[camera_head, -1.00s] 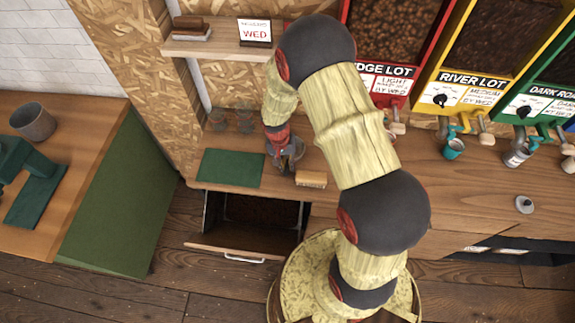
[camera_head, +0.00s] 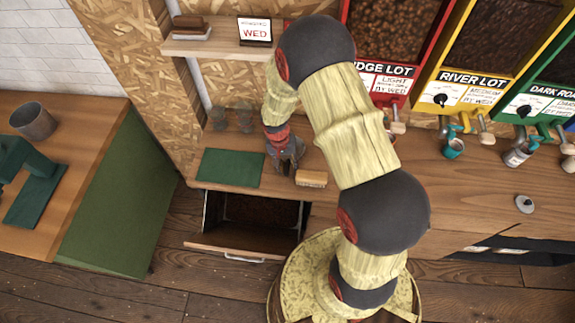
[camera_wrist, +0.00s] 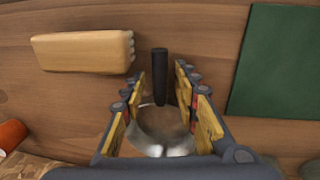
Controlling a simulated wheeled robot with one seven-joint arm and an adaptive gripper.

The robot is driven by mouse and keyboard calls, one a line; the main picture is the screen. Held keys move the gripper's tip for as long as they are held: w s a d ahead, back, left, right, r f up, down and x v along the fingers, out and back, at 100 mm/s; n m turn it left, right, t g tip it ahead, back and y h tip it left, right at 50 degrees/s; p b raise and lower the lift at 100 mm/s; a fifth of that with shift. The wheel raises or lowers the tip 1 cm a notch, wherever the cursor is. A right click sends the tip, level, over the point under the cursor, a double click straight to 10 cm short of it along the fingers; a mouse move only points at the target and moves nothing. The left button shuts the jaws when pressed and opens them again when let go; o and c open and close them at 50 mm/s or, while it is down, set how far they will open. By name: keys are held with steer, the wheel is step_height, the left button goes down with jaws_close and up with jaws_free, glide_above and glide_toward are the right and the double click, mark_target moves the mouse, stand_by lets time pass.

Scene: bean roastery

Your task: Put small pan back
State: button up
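The small pan (camera_wrist: 163,124) is a shiny metal bowl with a straight black handle (camera_wrist: 160,75), seen in the wrist view. My gripper (camera_wrist: 162,82) is open, with its yellow-padded fingers on either side of the pan and gaps beside the handle. Whether a pad touches the bowl cannot be told. In the head view my gripper (camera_head: 287,158) is low over the wooden counter, between the green mat and a pale wooden block. The pan is largely hidden there.
The green mat (camera_head: 230,167) lies left of my gripper, the wooden block (camera_head: 311,178) right. Below, an open drawer (camera_head: 229,253) holds dark beans. Dispensers with taps line the back right. Faint clear glasses (camera_head: 245,117) stand behind the mat.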

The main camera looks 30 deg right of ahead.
steer(key=s+a+r+n+t, duration=0.1)
steer(key=s+a+r, duration=0.1)
steer(key=r, duration=1.3)
steer(key=s+a+r+n+t, duration=0.1)
steer(key=r+t, duration=0.1)
steer(key=r, duration=1.3)
steer(key=s+a+r+n+t+y, duration=0.1)
steer(key=s+a+r+n+t, duration=0.2)
steer(key=s+r, duration=0.9)
steer(key=s+n, duration=0.1)
steer(key=s, duration=0.2)
steer(key=shift+a+r, duration=0.25)
